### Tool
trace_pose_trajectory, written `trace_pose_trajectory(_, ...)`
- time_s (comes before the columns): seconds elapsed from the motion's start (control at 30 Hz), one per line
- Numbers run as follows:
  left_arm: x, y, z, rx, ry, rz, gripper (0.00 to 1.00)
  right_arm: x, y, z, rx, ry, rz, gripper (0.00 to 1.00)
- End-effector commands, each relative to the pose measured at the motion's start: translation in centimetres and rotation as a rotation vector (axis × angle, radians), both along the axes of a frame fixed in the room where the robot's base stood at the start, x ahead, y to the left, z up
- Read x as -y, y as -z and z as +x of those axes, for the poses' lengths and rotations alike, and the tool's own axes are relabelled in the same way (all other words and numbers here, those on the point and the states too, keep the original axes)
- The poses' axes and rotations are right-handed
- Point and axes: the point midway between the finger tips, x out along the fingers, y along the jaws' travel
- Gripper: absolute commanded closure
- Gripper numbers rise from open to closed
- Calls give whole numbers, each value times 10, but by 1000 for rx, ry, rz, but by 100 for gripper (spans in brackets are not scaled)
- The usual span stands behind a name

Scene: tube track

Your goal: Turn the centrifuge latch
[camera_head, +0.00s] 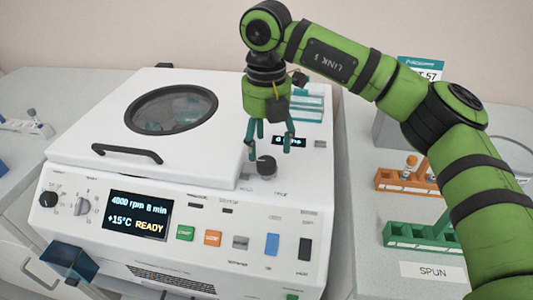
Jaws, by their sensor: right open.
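The white centrifuge (110,205) stands in the middle, its lid (85,135) down. The lid has a round dark window and a black handle (127,152). The latch appears to be the small dark round knob (266,165) on the top, right of the lid, with small labels that are too blurred to read. My right gripper (269,143) points down just above the knob, its teal fingers apart. The fingers look clear of the knob, but the exact gap cannot be told. The display (138,218) reads READY. My left gripper is not in view.
An orange tube rack (405,181) and a green rack (420,236) stand on the right bench, by a SPUN label (430,271). A blue see-through box (72,262) is at the lower left. A white rack (22,126) is at the far left. My right arm crosses the right side.

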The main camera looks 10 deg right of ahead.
Motion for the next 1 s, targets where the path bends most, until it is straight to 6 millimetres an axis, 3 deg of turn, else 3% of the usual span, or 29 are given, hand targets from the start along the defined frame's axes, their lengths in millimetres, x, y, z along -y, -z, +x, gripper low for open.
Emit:
trace_pose_trajectory(0.2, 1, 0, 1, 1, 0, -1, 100, -1, -47, 0, 2, -2, 1, 34)
trace_pose_trajectory(0.4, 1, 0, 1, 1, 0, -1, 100, 0, -69, -1, -3, -1, -1, 34)
trace_pose_trajectory(0.9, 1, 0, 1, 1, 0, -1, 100, -1, -73, -1, -3, -3, 0, 34)
trace_pose_trajectory(1.0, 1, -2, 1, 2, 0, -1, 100, -13, -65, -2, -14, -40, 45, 34)
